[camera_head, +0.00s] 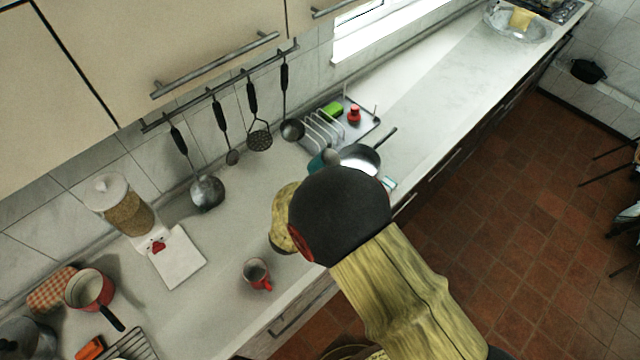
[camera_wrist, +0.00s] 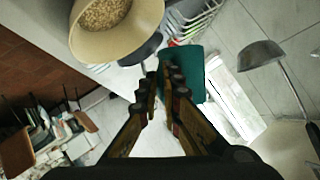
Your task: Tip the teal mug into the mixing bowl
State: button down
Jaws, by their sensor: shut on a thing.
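My gripper (camera_wrist: 162,82) is shut on the teal mug (camera_wrist: 192,72) in the wrist view. Its fingers cover part of the mug, so I cannot tell its tilt or what it holds. The cream mixing bowl (camera_wrist: 148,22) is at the top of the wrist view, cut by the frame edge. Tan grains (camera_wrist: 102,10) lie inside it. The mug is apart from the bowl in the picture, to its lower right. In the head view my arm hides the gripper and most of this area; a bit of teal shows beside my arm's dark joint.
A red mug (camera_head: 256,272) stands near the counter's front edge. A metal pan (camera_head: 361,158) and a dish rack (camera_head: 322,130) lie beyond my arm. Ladles (camera_head: 207,192) hang along the wall. A grain jar (camera_head: 128,208) and a red saucepan (camera_head: 90,290) are at left.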

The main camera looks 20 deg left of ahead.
jog(key=shift+a+r+n+t+h+p, duration=0.1)
jog(key=shift+r+n+t+h+p, duration=0.25)
jog(key=shift+r+n+h+p, duration=0.7)
jog(key=shift+r+n+t+h+p, duration=0.4)
jog(key=shift+n+p, duration=0.45)
jog(key=shift+p, duration=0.6)
